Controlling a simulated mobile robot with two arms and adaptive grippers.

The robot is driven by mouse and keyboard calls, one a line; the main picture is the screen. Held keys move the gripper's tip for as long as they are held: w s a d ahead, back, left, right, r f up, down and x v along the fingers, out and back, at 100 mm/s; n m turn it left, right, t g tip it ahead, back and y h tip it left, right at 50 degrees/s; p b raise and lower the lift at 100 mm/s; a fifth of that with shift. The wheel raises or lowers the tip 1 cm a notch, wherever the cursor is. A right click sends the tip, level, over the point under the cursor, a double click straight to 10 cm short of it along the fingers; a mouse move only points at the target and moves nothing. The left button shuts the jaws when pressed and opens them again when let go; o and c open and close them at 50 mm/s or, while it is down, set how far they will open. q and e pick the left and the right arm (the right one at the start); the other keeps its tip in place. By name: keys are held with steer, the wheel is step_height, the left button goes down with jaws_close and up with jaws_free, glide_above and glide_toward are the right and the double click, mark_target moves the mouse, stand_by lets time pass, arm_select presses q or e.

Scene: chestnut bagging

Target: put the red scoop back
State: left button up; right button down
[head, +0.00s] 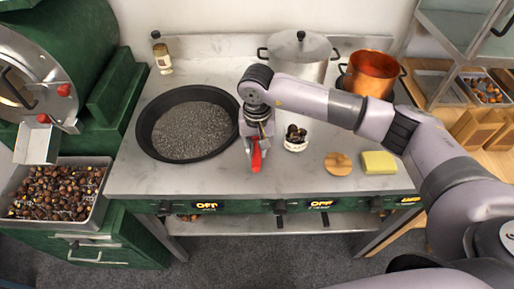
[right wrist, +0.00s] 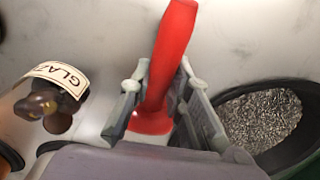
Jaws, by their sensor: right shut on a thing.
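The red scoop (head: 256,158) is in my right gripper (head: 259,142), above the steel counter between the black pan and a small labelled jar. In the right wrist view the red scoop (right wrist: 172,50) stands between the two grey fingers of the right gripper (right wrist: 160,95), which are shut on it. Whether the scoop touches the counter cannot be told. My left gripper is not in view.
The black pan (head: 143,128) of dark gravel is left of the gripper. A wooden disc (head: 338,164) and yellow sponge (head: 379,162) lie farther right. Pots stand behind.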

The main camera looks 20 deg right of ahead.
steer(key=shift+f+b, duration=0.3)
steer(key=shift+f, duration=0.05)
steer(key=c, duration=1.4)
jaws_free()
